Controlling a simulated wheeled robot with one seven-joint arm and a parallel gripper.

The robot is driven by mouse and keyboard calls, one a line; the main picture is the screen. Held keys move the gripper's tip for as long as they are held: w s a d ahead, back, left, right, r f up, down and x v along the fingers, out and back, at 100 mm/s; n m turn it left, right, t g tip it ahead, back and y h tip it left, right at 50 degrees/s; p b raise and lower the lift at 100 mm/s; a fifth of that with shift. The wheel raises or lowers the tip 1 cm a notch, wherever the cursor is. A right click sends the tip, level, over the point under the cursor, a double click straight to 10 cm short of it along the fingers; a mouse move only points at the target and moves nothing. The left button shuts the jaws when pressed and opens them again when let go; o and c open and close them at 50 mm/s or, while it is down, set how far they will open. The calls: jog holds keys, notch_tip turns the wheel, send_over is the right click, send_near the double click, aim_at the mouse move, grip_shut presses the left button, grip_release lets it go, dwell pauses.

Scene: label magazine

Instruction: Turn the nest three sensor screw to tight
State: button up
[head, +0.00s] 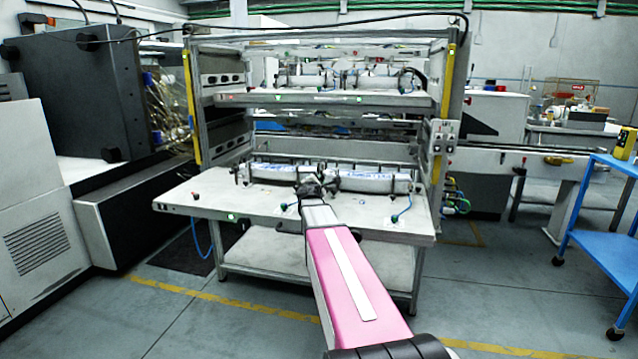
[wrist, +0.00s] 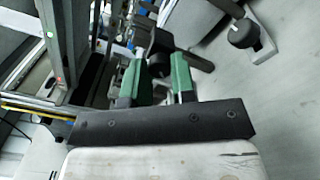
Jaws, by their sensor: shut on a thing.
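My gripper (wrist: 158,72) has two green fingers, which stand on both sides of a dark round knob (wrist: 159,62) and are shut on it. The knob looks like the head of a sensor screw; no nest number can be read. In the head view my gripper (head: 309,186) is at the middle of the lower table, against the row of white label nests (head: 272,172). My own wrist hides the held screw there. A second dark round knob (wrist: 242,33) on a light bracket is at the upper right of the wrist view, apart from the fingers.
The lower table (head: 250,208) has bare room in front of the nests, with small dark fittings and blue hoses. An upper shelf (head: 320,98) of the machine frame overhangs the back. A blue cart (head: 607,225) stands at the right.

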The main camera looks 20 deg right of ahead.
jog(key=m, duration=0.5)
jog(key=shift+m, duration=0.3)
jog(key=m, duration=0.5)
jog(key=shift+m, duration=0.3)
jog(key=o, duration=0.9)
jog(key=shift+s, duration=0.1)
jog(key=v, duration=1)
jog(key=shift+s+a, duration=0.25)
jog(key=shift+a, duration=0.05)
